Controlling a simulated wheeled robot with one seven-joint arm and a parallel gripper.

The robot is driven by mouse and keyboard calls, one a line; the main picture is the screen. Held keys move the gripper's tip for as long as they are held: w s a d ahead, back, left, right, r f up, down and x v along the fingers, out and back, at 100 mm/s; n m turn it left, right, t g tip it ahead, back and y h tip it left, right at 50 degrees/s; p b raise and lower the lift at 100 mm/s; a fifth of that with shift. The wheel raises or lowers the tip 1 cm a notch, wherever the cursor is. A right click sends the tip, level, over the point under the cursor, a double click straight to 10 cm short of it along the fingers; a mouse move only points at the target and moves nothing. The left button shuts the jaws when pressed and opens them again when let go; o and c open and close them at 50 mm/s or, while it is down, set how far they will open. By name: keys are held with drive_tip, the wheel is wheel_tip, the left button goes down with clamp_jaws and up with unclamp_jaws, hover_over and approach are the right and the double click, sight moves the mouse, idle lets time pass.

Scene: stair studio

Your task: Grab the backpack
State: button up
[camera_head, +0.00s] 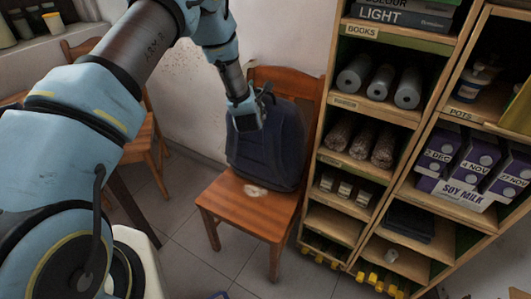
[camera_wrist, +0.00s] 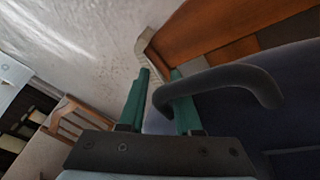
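The dark navy backpack (camera_head: 268,145) stands upright on a wooden chair (camera_head: 245,208), leaning against its backrest. My gripper (camera_head: 246,118) is at the backpack's upper left in the head view, overlapping it. In the wrist view my gripper (camera_wrist: 160,74) has its two green fingers apart. The backpack's black loop handle (camera_wrist: 225,80) crosses over the right finger, and its left end lies in the gap between the fingers. Part of the dark backpack body (camera_wrist: 290,100) fills the right side of the wrist view. Contact between fingers and handle is unclear.
A wooden shelf unit (camera_head: 344,133) with rolls, cartons and boxes stands close to the chair's right. A white wall (camera_head: 180,75) is behind. Another wooden chair (camera_head: 150,135) stands to the left. Tiled floor (camera_head: 185,235) is open in front of the chair.

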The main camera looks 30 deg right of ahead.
drive_tip(key=shift+w+d, duration=0.15)
drive_tip(key=shift+w, duration=0.05)
drive_tip(key=shift+c, duration=0.4)
clamp_jaws()
drive_tip(key=shift+w, duration=0.1)
idle(0.7)
